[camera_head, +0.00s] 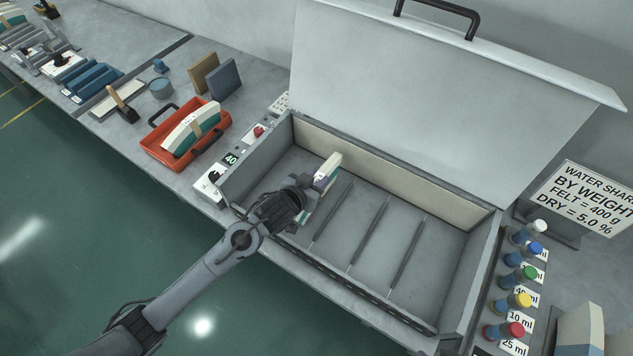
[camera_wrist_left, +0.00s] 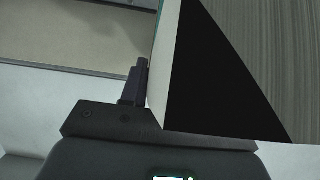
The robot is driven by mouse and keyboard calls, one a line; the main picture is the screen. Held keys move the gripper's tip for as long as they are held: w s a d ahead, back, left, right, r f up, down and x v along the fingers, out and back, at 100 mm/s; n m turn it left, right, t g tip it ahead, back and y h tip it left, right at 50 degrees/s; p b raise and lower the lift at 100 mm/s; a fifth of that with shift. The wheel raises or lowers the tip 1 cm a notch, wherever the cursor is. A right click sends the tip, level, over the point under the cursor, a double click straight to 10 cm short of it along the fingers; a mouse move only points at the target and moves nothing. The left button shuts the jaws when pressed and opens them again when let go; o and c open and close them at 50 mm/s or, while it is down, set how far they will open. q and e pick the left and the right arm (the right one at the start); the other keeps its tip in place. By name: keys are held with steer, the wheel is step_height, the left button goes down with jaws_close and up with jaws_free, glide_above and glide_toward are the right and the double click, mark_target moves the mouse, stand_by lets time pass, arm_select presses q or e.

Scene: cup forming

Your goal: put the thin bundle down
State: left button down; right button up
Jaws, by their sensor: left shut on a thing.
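The thin bundle (camera_head: 329,170), pale with a teal band, stands on edge in the left part of the open grey box (camera_head: 433,252). My left gripper (camera_head: 313,188) is shut on it from the front left, and the gripper hides part of it. In the left wrist view the bundle (camera_wrist_left: 235,60) fills the right side, close to the camera, with one dark finger (camera_wrist_left: 136,85) against its left side. I cannot tell whether the bundle touches the box floor. My right gripper is not in view.
Several thin dividers (camera_head: 369,232) cross the box floor, with empty spaces between them. The box lid (camera_head: 440,90) stands open behind. An orange tray (camera_head: 222,124) with another bundle (camera_head: 181,135) lies left of the box. Several capped bottles (camera_head: 521,277) stand to the right.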

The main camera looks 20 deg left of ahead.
arm_select(q)
steer(key=shift+f, duration=0.35)
steer(key=shift+f, duration=0.2)
steer(key=c, duration=0.8)
jaws_free()
